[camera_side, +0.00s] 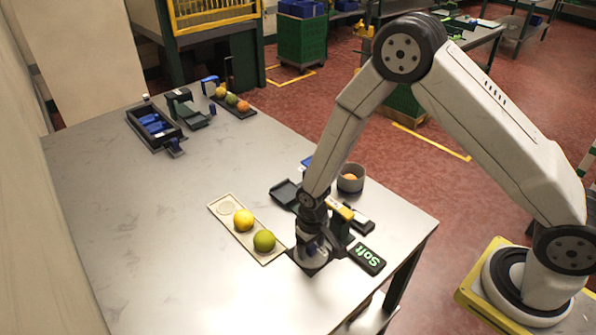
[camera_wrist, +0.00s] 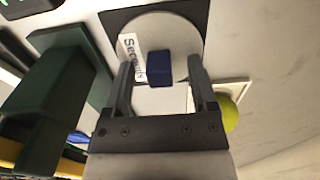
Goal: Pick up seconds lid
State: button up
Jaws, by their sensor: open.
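The seconds lid (camera_wrist: 188,37) is a pale round disc with a dark blue block handle (camera_wrist: 159,68) and a label reading "Seconds", lying on a dark square base in the wrist view. My gripper (camera_wrist: 160,75) is open, with one finger on each side of the blue handle and visible gaps to it. In the side view my gripper (camera_side: 312,240) is low over the lid (camera_side: 314,262) near the front edge of the table, and hides most of it.
A tray (camera_side: 222,208) with a yellow and a green fruit lies left of my gripper. A "Soft" plate (camera_side: 367,258) lies right of it. A dark green stand (camera_wrist: 62,95) is close beside my gripper. A grey cup (camera_side: 350,180) holds an orange fruit. The table's left is clear.

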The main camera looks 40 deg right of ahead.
jog(key=shift+f, duration=0.2)
dwell(0.4)
grip_shut()
